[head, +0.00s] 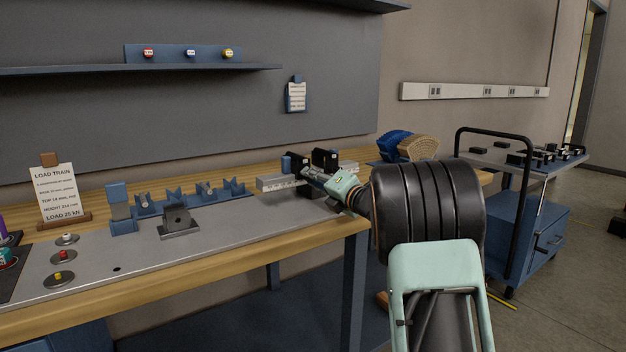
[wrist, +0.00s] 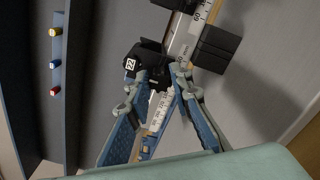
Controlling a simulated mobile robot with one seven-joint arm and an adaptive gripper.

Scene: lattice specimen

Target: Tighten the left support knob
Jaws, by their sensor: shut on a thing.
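The scaled metal rail (head: 284,182) lies on the bench top and bears two black support blocks, a left one (head: 298,160) and a right one (head: 325,158). In the wrist view the rail (wrist: 187,38) runs diagonally, with a black block marked 22 (wrist: 130,66) at the left fingertip and another black block (wrist: 216,49) to the right. My gripper (head: 311,174) reaches the rail's front at the supports. In the wrist view my gripper (wrist: 160,80) has its fingertips closed on a small dark part beside the marked block; that knob is mostly hidden between them.
Several blue V-blocks (head: 207,190) and a grey bracket (head: 178,219) stand left of the rail. A load train card (head: 53,193) stands farther left. Blue and tan rounded pieces (head: 408,146) sit behind my arm. A cart (head: 527,200) stands right of the bench.

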